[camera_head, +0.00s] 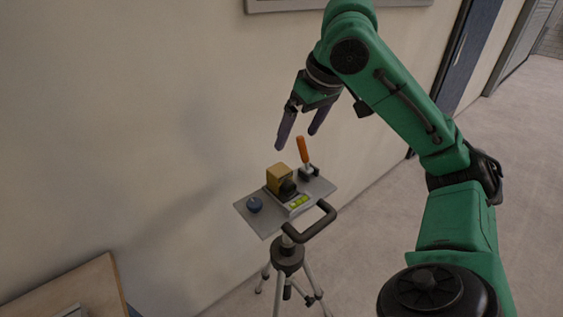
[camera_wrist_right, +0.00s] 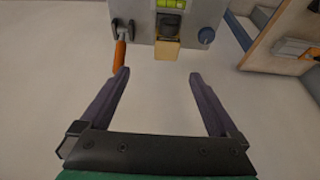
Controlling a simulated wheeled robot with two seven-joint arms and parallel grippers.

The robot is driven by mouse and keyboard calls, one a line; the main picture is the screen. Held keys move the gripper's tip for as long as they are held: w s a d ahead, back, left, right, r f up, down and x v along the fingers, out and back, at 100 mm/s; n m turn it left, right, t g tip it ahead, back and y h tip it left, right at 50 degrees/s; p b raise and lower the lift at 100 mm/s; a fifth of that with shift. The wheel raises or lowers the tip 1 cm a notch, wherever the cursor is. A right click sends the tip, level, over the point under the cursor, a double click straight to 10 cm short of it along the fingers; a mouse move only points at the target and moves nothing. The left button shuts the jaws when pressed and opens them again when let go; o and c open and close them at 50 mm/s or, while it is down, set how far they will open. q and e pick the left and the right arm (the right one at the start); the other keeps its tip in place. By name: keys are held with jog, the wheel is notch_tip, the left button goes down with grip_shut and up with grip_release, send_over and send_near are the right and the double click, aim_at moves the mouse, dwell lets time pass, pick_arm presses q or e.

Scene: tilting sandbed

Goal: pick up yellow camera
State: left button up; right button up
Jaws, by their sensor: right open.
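The yellow camera (camera_head: 279,177) is a small box with a black lens, sitting on a grey plate (camera_head: 252,220) on top of a tripod (camera_head: 288,257). In the right wrist view the yellow camera (camera_wrist_right: 167,48) shows at the top, beyond and between the fingertips. My right gripper (camera_head: 296,140) is open and empty, above the plate and apart from the camera. It also shows in the right wrist view (camera_wrist_right: 159,75), with its two purple fingers spread wide. My left gripper is in neither view.
An orange-handled lever (camera_head: 303,150) stands upright beside the camera. A blue knob (camera_head: 254,205), a green level (camera_head: 299,201) and a black handle (camera_head: 312,228) are also on the plate. A wall is close behind. A wooden table (camera_head: 85,288) is at lower left.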

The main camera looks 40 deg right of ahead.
aim_at(281, 171)
jog(key=f+b, duration=0.1)
jog(key=f, duration=0.1)
jog(key=a+f+b, duration=0.1)
jog(key=f, duration=0.1)
jog(key=a+f+b, duration=0.1)
jog(key=f, duration=0.1)
jog(key=shift+w+a+f, duration=0.15)
jog(key=shift+w+a, duration=0.05)
jog(key=shift+w, duration=0.1)
jog(key=w+f, duration=0.1)
jog(key=w+d+f, duration=0.1)
jog(key=f, duration=0.1)
jog(key=shift+w+d, duration=0.1)
jog(key=shift+d, duration=0.05)
jog(key=x, duration=0.2)
jog(key=shift+w+f, duration=0.2)
jog(key=shift+f, duration=0.3)
jog(key=shift+a, duration=0.2)
jog(key=shift+d, duration=0.1)
jog(key=c, duration=1.5)
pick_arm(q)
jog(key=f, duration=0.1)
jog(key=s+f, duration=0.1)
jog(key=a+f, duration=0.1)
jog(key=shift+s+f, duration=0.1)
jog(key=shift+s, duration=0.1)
pick_arm(e)
grip_shut()
